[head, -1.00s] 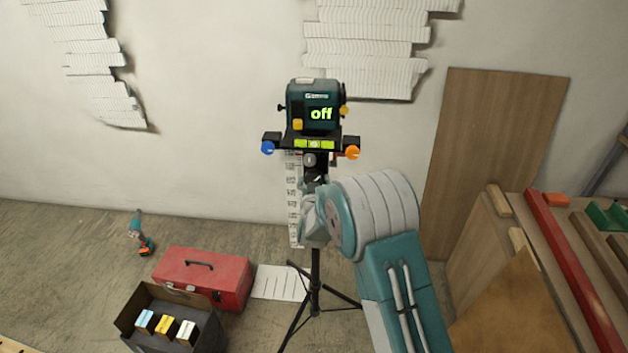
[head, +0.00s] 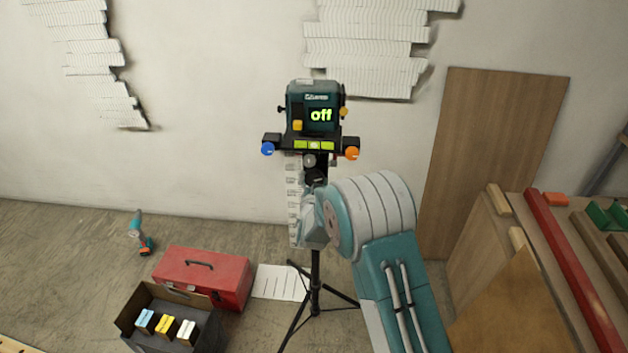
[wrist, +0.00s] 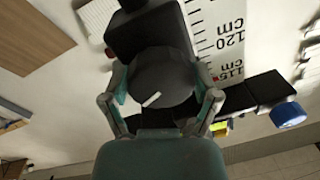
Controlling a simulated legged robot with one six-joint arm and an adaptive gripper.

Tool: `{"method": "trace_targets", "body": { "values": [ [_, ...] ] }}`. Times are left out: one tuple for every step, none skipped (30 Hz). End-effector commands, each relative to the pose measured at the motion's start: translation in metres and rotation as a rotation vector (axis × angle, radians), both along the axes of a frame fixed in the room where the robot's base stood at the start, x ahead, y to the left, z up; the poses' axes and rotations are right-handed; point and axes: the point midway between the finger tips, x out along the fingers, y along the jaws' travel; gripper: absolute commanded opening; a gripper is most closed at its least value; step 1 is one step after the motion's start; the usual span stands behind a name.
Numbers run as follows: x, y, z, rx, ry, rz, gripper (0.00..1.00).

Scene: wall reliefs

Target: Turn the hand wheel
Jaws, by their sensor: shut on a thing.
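The hand wheel (wrist: 163,75) is a dark round knob with a white line mark, large in the wrist view. My gripper (wrist: 163,97) has one finger on each side of the wheel and is shut on it. In the head view my gripper (head: 314,188) is at the tripod column below the instrument, and the wheel is mostly hidden there by my wrist. The teal and black instrument (head: 314,105) stands upright on the tripod (head: 315,290); its display reads "off" in green.
A blue knob (head: 268,149) and an orange knob (head: 352,153) flank the level bar. A measuring scale (wrist: 222,45) is behind the wheel. A red toolbox (head: 203,277) and an open dark box (head: 172,318) lie on the floor at left. Wooden boards (head: 490,160) stand at right.

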Motion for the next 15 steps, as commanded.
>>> {"method": "trace_targets", "body": {
  "values": [
    [-0.0001, 0.0013, -0.0002, 0.037, -0.001, 0.002, 0.31],
    [-0.0002, 0.0013, -0.0002, 0.063, -0.002, 0.003, 0.31],
    [-0.0002, 0.0014, -0.0003, 0.095, -0.003, 0.003, 0.31],
    [-0.0002, 0.0014, -0.0003, 0.118, -0.004, 0.002, 0.31],
    [-0.0002, 0.0014, -0.0003, 0.140, -0.004, 0.002, 0.31],
    [-0.0002, 0.0013, -0.0002, 0.168, -0.005, 0.002, 0.31],
    [-0.0002, 0.0013, -0.0002, 0.190, -0.006, 0.002, 0.31],
    [-0.0002, 0.0013, -0.0002, 0.210, -0.007, 0.002, 0.31],
    [-0.0002, 0.0013, -0.0002, 0.234, -0.007, 0.001, 0.31],
    [-0.0002, 0.0012, -0.0002, 0.252, -0.009, 0.001, 0.31],
    [-0.0003, 0.0012, -0.0001, 0.267, -0.009, 0.002, 0.31],
    [-0.0002, 0.0012, -0.0002, 0.287, -0.010, 0.002, 0.31],
    [-0.0002, 0.0012, -0.0002, 0.300, -0.010, 0.002, 0.31],
    [-0.0002, 0.0012, -0.0002, 0.313, -0.011, 0.002, 0.31],
    [-0.0002, 0.0012, -0.0002, 0.327, -0.011, 0.002, 0.31]
  ]
}}
